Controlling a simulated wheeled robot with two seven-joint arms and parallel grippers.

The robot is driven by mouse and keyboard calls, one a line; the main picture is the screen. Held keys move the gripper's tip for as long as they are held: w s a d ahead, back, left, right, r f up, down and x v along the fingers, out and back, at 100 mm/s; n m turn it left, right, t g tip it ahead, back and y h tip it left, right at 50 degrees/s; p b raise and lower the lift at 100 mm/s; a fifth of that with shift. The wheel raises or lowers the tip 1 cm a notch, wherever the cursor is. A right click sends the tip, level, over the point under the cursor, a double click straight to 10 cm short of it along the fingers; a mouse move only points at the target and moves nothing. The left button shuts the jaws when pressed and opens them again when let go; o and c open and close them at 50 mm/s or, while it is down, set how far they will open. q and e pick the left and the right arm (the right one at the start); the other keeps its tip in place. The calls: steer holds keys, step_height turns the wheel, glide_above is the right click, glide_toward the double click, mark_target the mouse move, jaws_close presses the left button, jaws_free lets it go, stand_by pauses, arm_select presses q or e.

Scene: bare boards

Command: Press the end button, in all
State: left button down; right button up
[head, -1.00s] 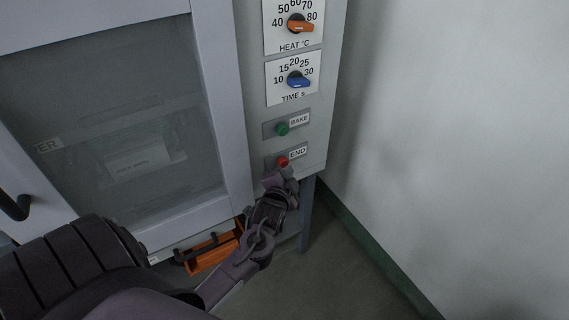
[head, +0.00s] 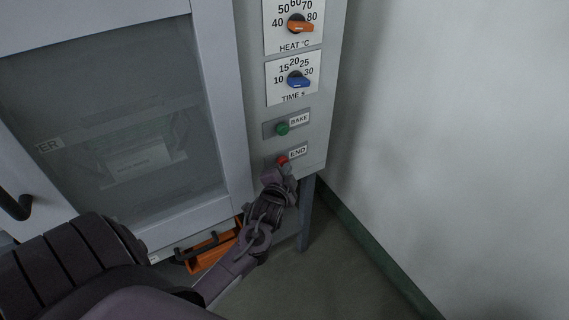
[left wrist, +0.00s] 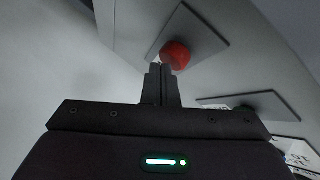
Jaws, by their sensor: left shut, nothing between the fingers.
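The red END button (head: 282,160) sits on a plate low on the machine's control panel, beside its END label (head: 298,153). It also shows in the left wrist view (left wrist: 175,55). My left gripper (head: 279,174) is shut and empty, just below the button. In the left wrist view its closed fingertips (left wrist: 160,70) point at the button and overlap its lower edge; I cannot tell whether they touch it. My right gripper is not in view.
The green BAKE button (head: 282,128) is just above END. Higher up are the blue time knob (head: 298,79) and orange heat knob (head: 299,24). A glazed door (head: 120,120) with a black handle (head: 15,206) is at left. A wall (head: 460,150) stands at right.

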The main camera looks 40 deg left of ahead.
arm_select(q)
steer(key=shift+w+a, duration=0.1)
steer(key=shift+a, duration=0.2)
stand_by(0.5)
steer(key=shift+s+d+p, duration=0.2)
steer(key=shift+d+p, duration=0.15)
steer(key=shift+d, duration=0.1)
steer(key=shift+s+d+p, duration=0.2)
steer(key=shift+d+p, duration=0.1)
steer(key=shift+d, duration=0.15)
steer(key=d, duration=0.1)
steer(key=s+d+p, duration=0.1)
steer(key=d, duration=0.1)
steer(key=s+d+p, duration=0.1)
steer(key=shift+d, duration=0.35)
